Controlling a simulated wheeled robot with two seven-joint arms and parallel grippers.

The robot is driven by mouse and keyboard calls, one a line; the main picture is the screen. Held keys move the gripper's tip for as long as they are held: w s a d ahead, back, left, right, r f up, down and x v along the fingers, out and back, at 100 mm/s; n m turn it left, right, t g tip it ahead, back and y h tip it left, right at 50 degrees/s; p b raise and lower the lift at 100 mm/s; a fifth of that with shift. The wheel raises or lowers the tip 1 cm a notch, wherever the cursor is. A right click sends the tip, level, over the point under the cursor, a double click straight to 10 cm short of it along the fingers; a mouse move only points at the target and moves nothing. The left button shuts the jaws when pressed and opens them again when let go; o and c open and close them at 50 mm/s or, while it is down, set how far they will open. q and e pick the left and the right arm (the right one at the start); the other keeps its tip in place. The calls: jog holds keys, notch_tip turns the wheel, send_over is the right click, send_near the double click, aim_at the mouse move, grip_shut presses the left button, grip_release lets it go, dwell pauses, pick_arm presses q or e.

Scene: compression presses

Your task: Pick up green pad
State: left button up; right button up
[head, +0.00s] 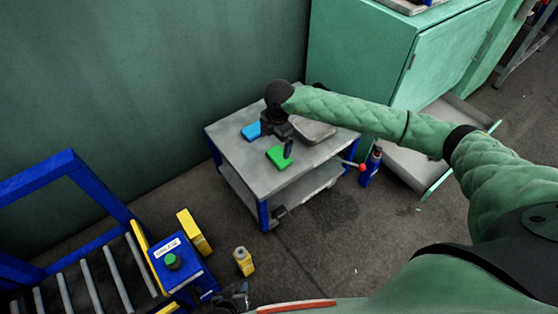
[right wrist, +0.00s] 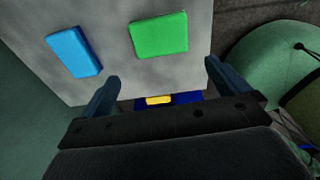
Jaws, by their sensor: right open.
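The green pad (head: 279,156) lies flat on the grey top of the cart. It also shows in the right wrist view (right wrist: 159,36), beyond my fingertips and roughly between their lines. My right gripper (head: 287,146) is over the cart, close by the green pad. In the right wrist view its fingers (right wrist: 163,84) are spread apart with nothing between them. My left gripper (head: 236,298) is at the bottom edge of the head view, partly cut off, away from the cart; its jaws are too small to read.
A blue pad (head: 251,131) lies left of the green pad on the cart (head: 235,152). A grey object (head: 312,129) lies behind my right gripper. A green cabinet (head: 360,60) stands behind. A roller conveyor (head: 90,275) and blue button box (head: 178,263) are at lower left.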

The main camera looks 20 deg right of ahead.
aim_at(279, 155)
jog(key=shift+w+d+h, duration=0.3)
jog(key=shift+d, duration=0.55)
jog(key=shift+d+f, duration=0.2)
jog(key=shift+f, duration=0.05)
jog(key=shift+s+a+f, duration=0.1)
jog(key=shift+a+f, duration=0.05)
jog(key=shift+f, duration=1.7)
jog(key=shift+a+f, duration=0.15)
jog(key=shift+f, duration=1.65)
jog(key=c, duration=1)
jog(key=shift+o, duration=0.2)
jog(key=shift+r, duration=0.55)
notch_tip(279, 155, up, 3)
jog(key=w+d+r, duration=0.1)
jog(key=d+r, duration=0.6)
jog(key=d, duration=0.4)
jog(key=shift+w+d, duration=0.2)
jog(key=shift+d, duration=0.05)
